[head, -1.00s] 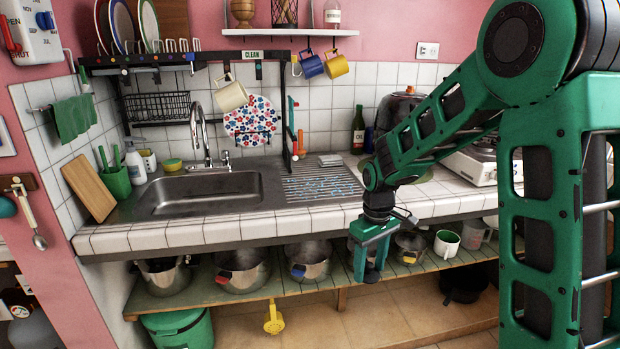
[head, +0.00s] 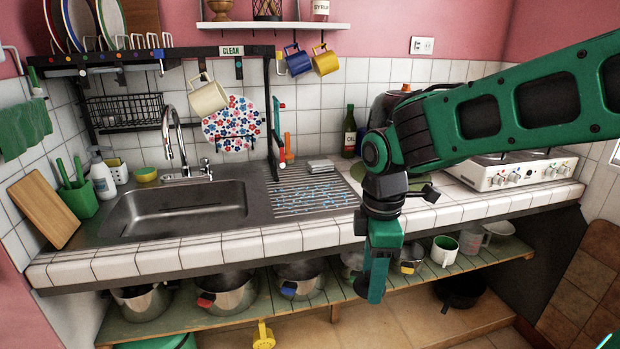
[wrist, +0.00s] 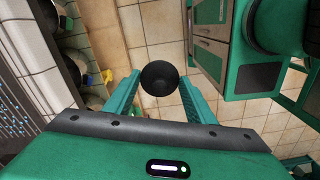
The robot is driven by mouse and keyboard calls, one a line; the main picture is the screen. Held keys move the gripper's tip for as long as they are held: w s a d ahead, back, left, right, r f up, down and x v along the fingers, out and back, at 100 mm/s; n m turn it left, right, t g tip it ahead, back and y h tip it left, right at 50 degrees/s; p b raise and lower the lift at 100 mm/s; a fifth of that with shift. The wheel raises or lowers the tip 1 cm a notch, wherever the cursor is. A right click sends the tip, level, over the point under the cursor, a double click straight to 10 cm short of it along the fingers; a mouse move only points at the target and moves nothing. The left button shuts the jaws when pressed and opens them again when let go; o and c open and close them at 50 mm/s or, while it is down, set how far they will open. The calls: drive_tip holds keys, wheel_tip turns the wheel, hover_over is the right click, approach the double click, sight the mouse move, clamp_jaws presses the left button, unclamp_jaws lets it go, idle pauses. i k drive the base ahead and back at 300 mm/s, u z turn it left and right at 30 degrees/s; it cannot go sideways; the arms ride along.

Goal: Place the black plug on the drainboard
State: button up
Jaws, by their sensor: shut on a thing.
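The black plug (wrist: 160,78) is a round black disc between the fingertips of my gripper (wrist: 160,88) in the wrist view. My gripper is shut on it. In the head view my gripper (head: 375,288) points down in front of the counter's front edge, at about the height of the pot shelf.
The steel sink (head: 180,207) lies left of the drainboard. A grey folded item (head: 320,165) lies at the drainboard's back. A dark rack (head: 270,100) stands over the sink. The tiled counter edge (head: 230,248) lies between my gripper and the drainboard.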

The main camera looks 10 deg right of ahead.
sight(297, 172)
drive_tip(key=u, duration=0.05)
drive_tip(key=i, duration=1.65)
drive_tip(key=u, duration=0.05)
